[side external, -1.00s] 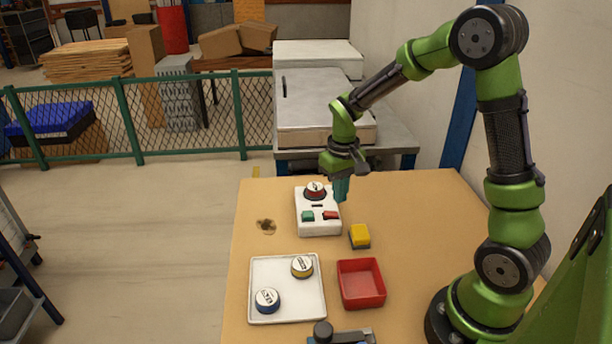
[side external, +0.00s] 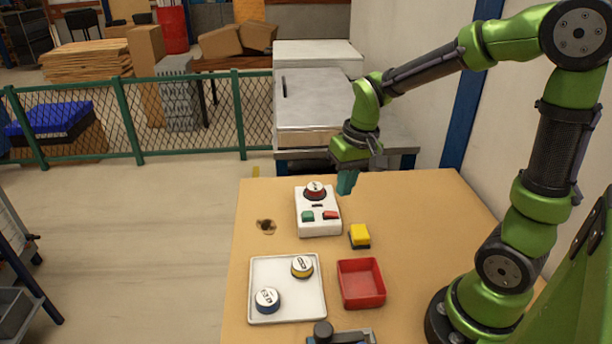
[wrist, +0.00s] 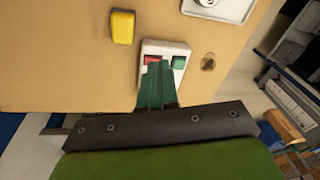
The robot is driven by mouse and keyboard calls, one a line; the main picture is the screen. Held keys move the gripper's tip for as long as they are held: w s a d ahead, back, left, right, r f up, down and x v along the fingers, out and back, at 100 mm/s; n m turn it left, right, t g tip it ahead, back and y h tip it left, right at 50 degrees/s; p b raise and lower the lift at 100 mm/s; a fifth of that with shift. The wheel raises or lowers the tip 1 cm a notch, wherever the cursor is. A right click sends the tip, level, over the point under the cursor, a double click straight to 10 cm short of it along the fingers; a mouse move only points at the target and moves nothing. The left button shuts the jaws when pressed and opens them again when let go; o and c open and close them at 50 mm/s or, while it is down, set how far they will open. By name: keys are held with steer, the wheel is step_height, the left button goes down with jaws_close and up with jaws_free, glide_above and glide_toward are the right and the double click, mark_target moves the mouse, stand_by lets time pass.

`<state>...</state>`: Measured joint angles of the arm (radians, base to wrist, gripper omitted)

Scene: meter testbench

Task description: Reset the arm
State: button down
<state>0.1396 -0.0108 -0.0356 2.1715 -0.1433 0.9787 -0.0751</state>
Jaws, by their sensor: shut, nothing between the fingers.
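My green arm reaches over the table from the right. My gripper (side external: 346,184) is shut and empty, pointing down above the table just right of the far end of the white test box (side external: 318,226). The box has a green button (side external: 308,216), a red button (side external: 330,214) and a round red-rimmed meter (side external: 315,190) on it. In the wrist view the shut teal fingers (wrist: 157,85) cover part of the box, between its red button (wrist: 152,60) and green button (wrist: 178,62). The round meter is hidden there.
A yellow block (side external: 360,235) lies right of the box. A white tray (side external: 287,314) holds a blue-rimmed meter (side external: 267,299) and a yellow-rimmed meter (side external: 302,266). A red bin (side external: 361,284) is beside it. A dark device (side external: 342,336) sits at the near edge.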

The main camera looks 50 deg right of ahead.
steer(key=s+a+r+n+t+y, duration=0.1)
steer(key=s+a+r+t, duration=0.4)
steer(key=s+a+r, duration=0.2)
steer(key=shift+s+a+r, duration=0.15)
steer(key=shift+s+r, duration=0.75)
steer(key=shift+r, duration=0.35)
